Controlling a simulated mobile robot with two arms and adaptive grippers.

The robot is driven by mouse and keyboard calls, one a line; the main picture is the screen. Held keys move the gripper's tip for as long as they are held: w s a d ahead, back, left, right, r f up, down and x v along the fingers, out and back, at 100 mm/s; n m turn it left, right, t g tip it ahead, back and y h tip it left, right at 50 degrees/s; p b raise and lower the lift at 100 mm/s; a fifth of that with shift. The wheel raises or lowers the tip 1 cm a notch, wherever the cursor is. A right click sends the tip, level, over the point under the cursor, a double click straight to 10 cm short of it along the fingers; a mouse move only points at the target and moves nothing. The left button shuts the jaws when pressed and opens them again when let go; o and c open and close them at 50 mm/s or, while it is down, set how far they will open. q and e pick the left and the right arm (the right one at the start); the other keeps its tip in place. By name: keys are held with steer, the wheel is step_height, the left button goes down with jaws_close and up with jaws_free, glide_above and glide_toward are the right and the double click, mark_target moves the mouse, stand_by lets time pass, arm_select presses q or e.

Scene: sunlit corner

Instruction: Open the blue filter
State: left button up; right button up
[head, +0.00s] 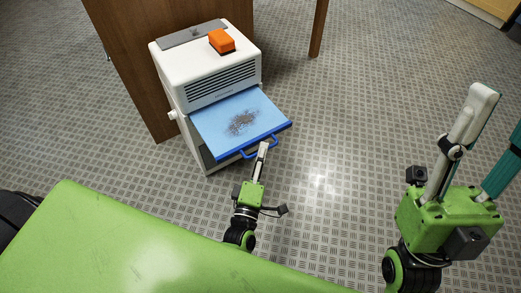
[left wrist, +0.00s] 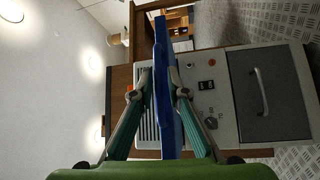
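The blue filter (head: 240,118) sticks out of the front of a white appliance (head: 204,68) like a pulled-out tray. A dark dusty patch lies on its light blue top. A darker blue handle (head: 262,147) runs along its front edge. My left gripper (head: 263,147) is at this handle. In the left wrist view, the filter's blue edge (left wrist: 166,50) stands between the two fingers (left wrist: 164,88), which close on the blue part from both sides. The exact contact is partly hidden. My right gripper (head: 502,108) is open and empty at the right, away from the appliance.
An orange block (head: 222,41) sits on top of the appliance. A brown wooden panel (head: 135,60) stands behind it. The left wrist view shows a grey door with a handle (left wrist: 262,92) lower on the appliance. The metal floor (head: 350,130) to the right is clear.

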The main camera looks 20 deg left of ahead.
arm_select(q)
steer(key=shift+r, duration=0.1)
steer(key=s+d+f, duration=0.1)
steer(key=s, duration=1.1)
steer(key=shift+d+f, duration=0.15)
steer(key=shift+f, duration=0.15)
steer(key=shift+w, duration=0.1)
